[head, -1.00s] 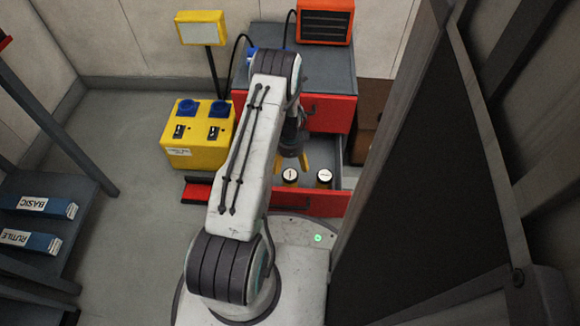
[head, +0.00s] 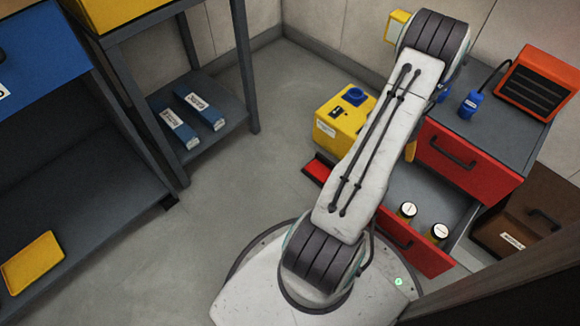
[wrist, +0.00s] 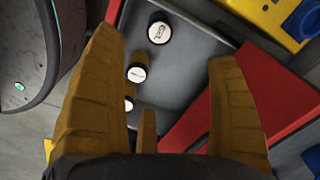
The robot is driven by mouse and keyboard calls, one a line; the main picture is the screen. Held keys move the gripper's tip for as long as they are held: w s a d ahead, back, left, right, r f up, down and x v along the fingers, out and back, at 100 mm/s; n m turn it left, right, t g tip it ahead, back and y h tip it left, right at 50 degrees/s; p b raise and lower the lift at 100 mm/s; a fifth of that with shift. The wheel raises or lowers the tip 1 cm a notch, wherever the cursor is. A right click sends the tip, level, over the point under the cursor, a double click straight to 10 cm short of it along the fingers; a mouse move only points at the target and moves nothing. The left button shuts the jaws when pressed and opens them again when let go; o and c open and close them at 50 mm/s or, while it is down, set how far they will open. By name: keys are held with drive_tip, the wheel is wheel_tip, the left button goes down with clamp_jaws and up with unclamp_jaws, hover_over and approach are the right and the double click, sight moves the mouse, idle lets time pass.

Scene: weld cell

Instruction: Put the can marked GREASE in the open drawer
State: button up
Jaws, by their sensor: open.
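The open drawer (head: 455,205) of the grey and red cabinet holds cans with white, black-rimmed lids. In the head view one can (head: 407,210) stands left of another can (head: 438,232). The wrist view shows three: a top can (wrist: 159,30), a middle can (wrist: 137,72) and a lower can (wrist: 128,103), partly hidden. Their lid markings are too small to read, so I cannot tell which is GREASE. My gripper (wrist: 163,55) is open and empty, its yellow fingers above the drawer. In the head view my arm hides most of it.
The closed upper drawer (head: 465,160) is above the open one. An orange unit (head: 540,85) and a blue item (head: 470,104) are on the cabinet top. A yellow box (head: 340,125) stands left, a brown box (head: 515,225) right. A shelf with blue packs (head: 200,107) is far left; floor between is clear.

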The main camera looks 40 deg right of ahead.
drive_tip(key=w+a+r+n+t, duration=0.1)
drive_tip(key=w+a+r+n, duration=1.1)
drive_tip(key=w+a+r, duration=0.55)
drive_tip(key=s+a+r+n, duration=0.2)
drive_tip(key=a+n, duration=0.3)
drive_tip(key=a, duration=0.3)
drive_tip(key=s+a+r+n, duration=0.3)
drive_tip(key=s+a+n, duration=0.2)
drive_tip(key=a, duration=0.4)
drive_tip(key=s+a+r+n+t, duration=0.1)
drive_tip(key=s+a+r+n, duration=0.1)
drive_tip(key=a+n, duration=0.3)
drive_tip(key=s+a, duration=0.1)
drive_tip(key=a, duration=0.2)
drive_tip(key=shift+s+a+r, duration=0.4)
drive_tip(key=shift+r, duration=0.1)
